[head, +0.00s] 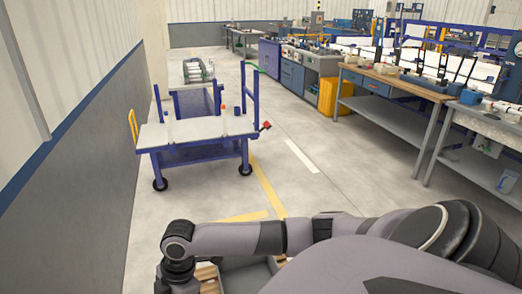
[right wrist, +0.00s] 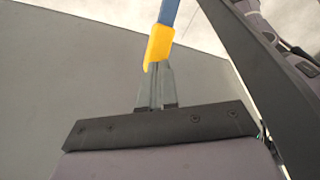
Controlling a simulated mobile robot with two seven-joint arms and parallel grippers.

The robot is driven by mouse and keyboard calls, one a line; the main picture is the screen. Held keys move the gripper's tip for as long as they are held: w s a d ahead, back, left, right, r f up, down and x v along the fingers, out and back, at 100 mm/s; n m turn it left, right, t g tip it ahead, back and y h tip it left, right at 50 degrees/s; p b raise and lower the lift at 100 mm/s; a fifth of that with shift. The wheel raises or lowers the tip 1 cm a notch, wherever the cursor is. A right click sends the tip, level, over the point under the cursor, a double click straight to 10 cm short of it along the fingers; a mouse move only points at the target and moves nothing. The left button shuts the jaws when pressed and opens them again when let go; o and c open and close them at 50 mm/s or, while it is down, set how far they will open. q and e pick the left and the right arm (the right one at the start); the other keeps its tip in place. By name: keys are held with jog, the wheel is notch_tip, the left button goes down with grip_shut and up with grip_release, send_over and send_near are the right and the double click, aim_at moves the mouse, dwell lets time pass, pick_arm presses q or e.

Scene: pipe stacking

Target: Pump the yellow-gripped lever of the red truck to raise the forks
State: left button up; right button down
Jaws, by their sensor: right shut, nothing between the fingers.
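In the right wrist view, the lever's yellow grip (right wrist: 160,44) sits on a blue bar (right wrist: 168,12) that runs out of the top edge. My right gripper (right wrist: 156,68) is shut with nothing between its fingers. Its fingertips are right at the lower end of the yellow grip; I cannot tell whether they touch it. The red truck's body and forks are not recognisable in either view. One of my arms crosses the bottom of the head view and hides what is below. My left gripper is not in view.
Wooden slats (head: 207,275) show partly behind my arm. A blue wheeled cart (head: 190,134) stands ahead by the left wall. Workbenches (head: 405,85) and a yellow bin (head: 335,97) line the right side. The floor between is clear.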

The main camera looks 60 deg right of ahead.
dwell(0.4)
jog(key=shift+r, duration=2.55)
jog(key=shift+s+d, duration=0.1)
jog(key=shift+d, duration=0.05)
